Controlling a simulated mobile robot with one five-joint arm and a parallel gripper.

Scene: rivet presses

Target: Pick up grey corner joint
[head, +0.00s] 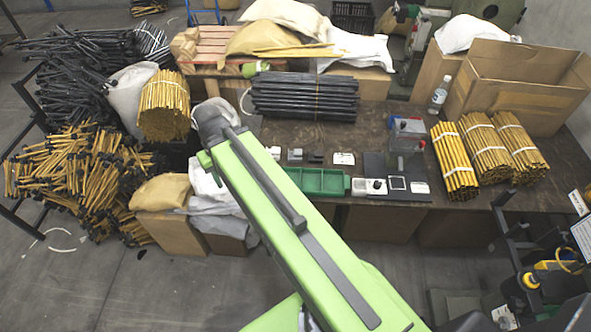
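No part on the table can be named for certain as the grey corner joint at this size. Small dark grey pieces (304,156) lie on the dark table (410,222), behind a green tray (318,182). A small light piece with a dark spot (374,187) lies to the right of the tray, on a dark plate. My green arm reaches from the lower right up and left across the table's front edge. Its far end is a dark joint beside the bundle of black rods (304,98). My gripper's fingers do not show.
Bundles of yellow rods (455,160) and an open cardboard box (520,90) stand on the right. A small red and blue press (406,130) stands mid-table. Heaps of rods (75,180) fill the left. A clear bottle (440,95) stands near the box.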

